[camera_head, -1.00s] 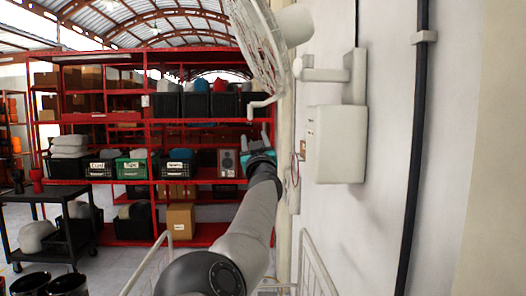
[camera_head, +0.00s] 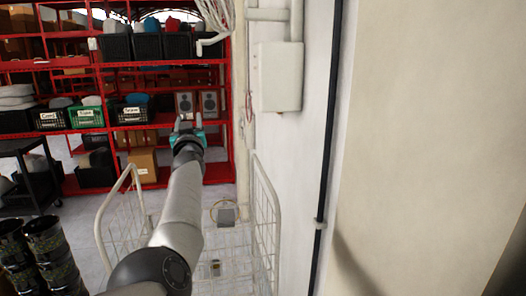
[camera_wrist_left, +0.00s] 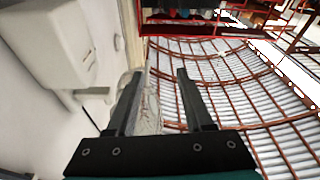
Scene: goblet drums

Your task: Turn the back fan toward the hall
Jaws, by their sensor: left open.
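The white wall fan (camera_head: 212,12) is at the top edge of the head view, with only the lower part of its wire cage showing. A pale crank-shaped handle (camera_head: 211,42) hangs below it. The fan's arm joins the wall above a white box (camera_head: 280,76). My left gripper (camera_head: 188,124) is open and empty, below and left of the handle, apart from it. In the left wrist view, part of the fan cage (camera_wrist_left: 151,106) shows behind and between the open fingers (camera_wrist_left: 160,73), and the white box (camera_wrist_left: 48,42) is at upper left. My right gripper is not in view.
A white wire cart (camera_head: 265,220) stands below my left arm by the wall. A red shelf rack (camera_head: 218,172) with crates and speakers fills the back. A black cart (camera_head: 30,180) and dark drums (camera_head: 48,245) are at left. A black pipe (camera_head: 328,130) runs down the wall.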

